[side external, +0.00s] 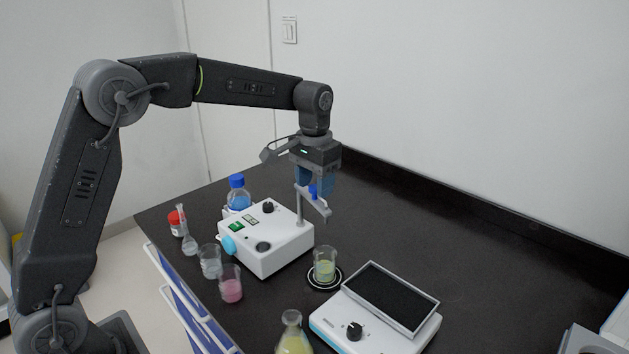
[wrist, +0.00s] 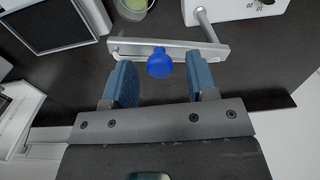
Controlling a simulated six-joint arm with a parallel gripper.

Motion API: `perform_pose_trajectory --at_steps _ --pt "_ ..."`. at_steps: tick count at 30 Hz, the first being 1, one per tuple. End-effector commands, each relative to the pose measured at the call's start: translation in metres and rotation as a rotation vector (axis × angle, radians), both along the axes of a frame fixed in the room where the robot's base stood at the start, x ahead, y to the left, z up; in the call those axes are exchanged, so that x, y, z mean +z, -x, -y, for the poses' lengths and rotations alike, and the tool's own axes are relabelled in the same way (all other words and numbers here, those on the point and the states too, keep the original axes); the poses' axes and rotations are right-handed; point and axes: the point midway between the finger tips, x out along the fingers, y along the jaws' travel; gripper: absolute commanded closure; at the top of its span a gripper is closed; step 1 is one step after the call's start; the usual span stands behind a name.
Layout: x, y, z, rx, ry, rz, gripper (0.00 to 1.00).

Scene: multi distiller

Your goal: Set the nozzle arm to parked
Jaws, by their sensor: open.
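The nozzle arm (side external: 314,204) is a grey bar on a thin upright post at the back right corner of the white distiller box (side external: 274,246). It reaches out over the bench toward the beaker side. A blue knob (side external: 313,191) stands on the bar. In the wrist view the bar (wrist: 208,49) runs across the picture and the blue knob (wrist: 159,63) sits near its middle. My gripper (wrist: 160,70) is open, with one blue finger on each side of the knob and a gap to both. In the side view my gripper (side external: 314,184) hangs pointing down at the bar.
A beaker of yellow-green liquid (side external: 325,264) stands on a round pad right of the distiller. A scale-like device with a dark panel (side external: 390,296) stands at the front right. A blue-capped bottle (side external: 238,195), beakers and flasks stand around the distiller. The bench behind is clear.

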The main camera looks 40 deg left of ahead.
Motion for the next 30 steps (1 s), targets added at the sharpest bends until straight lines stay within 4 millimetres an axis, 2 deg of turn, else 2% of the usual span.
perform_pose_trajectory --at_steps 4,20,30 --pt "0.0001 0.0000 0.0000 0.000 0.000 0.000 0.50" --pt "0.0006 -0.0001 -0.0002 0.000 0.000 0.000 1.00" --pt "0.0008 0.0005 -0.0006 -0.008 -0.001 0.001 1.00"
